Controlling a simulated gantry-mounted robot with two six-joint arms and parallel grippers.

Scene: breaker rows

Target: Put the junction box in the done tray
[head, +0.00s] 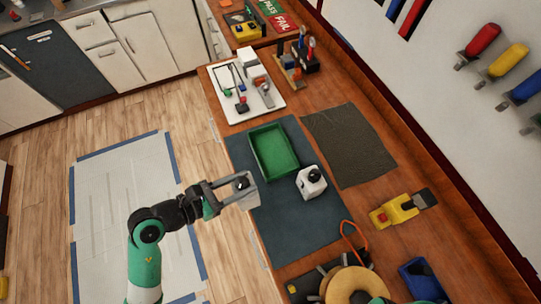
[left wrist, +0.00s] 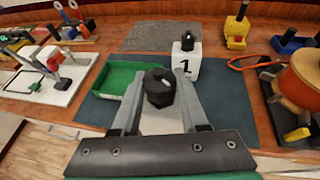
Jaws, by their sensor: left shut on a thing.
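My left gripper (head: 240,187) is shut on a pale grey box with a black knob on top, which I take to be the junction box (head: 246,201). It is held at the left edge of the dark mat, left of and below the green tray in the head view. In the left wrist view the black knob (left wrist: 159,88) stands between the two fingers and hides much of the box. The green tray (head: 274,152), apparently the done tray, lies on the mat and looks empty. My right gripper is not in view.
A white box marked 1 with a black knob (head: 311,182) stands on the dark mat (head: 292,228), right of the tray. A white board with parts (head: 246,88) lies beyond. A yellow tool (head: 393,212) and an orange spool (left wrist: 304,78) are to the right.

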